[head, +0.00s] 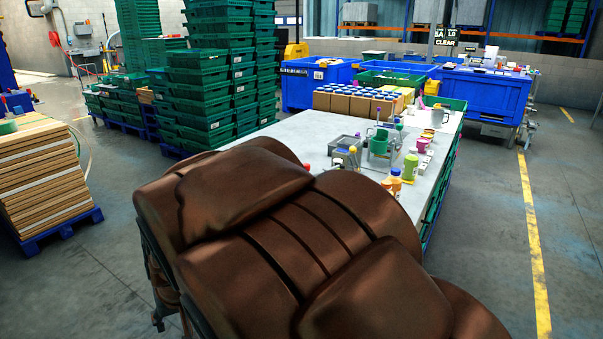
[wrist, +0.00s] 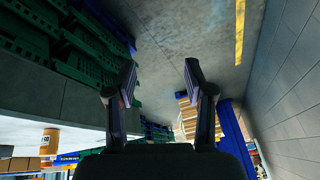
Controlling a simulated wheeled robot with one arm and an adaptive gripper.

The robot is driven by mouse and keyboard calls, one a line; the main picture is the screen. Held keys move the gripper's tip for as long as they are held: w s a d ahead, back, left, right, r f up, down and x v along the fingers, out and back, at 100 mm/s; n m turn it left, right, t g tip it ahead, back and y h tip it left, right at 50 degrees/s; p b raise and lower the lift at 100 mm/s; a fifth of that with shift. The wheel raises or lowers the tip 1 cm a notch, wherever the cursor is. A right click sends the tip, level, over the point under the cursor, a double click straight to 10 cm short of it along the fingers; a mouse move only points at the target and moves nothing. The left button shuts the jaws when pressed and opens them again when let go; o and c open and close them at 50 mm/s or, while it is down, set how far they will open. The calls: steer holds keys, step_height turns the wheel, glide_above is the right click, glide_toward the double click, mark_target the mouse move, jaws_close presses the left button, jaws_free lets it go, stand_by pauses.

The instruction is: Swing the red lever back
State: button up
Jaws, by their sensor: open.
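A small red knob (head: 307,167) shows at the near left of the pale workbench (head: 300,135) in the head view, just above a large brown form. It may be the tip of the red lever; the rest of it is hidden or too small to make out. My gripper (wrist: 160,70) is open and empty in the wrist view, its two dark fingers wide apart over bare floor. The gripper does not show in the head view, and no red lever shows in the wrist view.
The brown form hides the bench's near end. A green bottle (head: 410,167), a yellow-knobbed fixture (head: 346,157) and a steel pot (head: 435,118) stand on the bench. Green crates (head: 210,95) stack behind. Floor is free right of the bench, by the yellow line (head: 530,220).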

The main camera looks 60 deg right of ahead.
steer(key=w+d+r+m+t+h+b, duration=0.15)
steer(key=w+d+m+h, duration=0.35)
steer(key=d, duration=0.7)
steer(key=w+d+r+m+t+h+b, duration=0.1)
steer(key=w+d+t+h, duration=0.15)
steer(key=w+d, duration=0.65)
steer(key=shift+s+d+r+m+g+h, duration=0.65)
steer(key=shift+s+d+r+m+h, duration=0.7)
steer(key=shift+d, duration=3.75)
steer(key=shift+s+d+r+m+g+h, duration=0.8)
steer(key=shift+s+d+h, duration=0.9)
steer(key=shift+d, duration=3.4)
steer(key=shift+s+d+r+m+g+h, duration=0.55)
steer(key=shift+s+d+r+m+h, duration=0.9)
steer(key=shift+d, duration=3.65)
steer(key=shift+w+f+n+h, duration=0.2)
steer(key=shift+f+n+h, duration=0.15)
steer(key=shift+f, duration=0.1)
steer(key=shift+c, duration=0.2)
jaws_close()
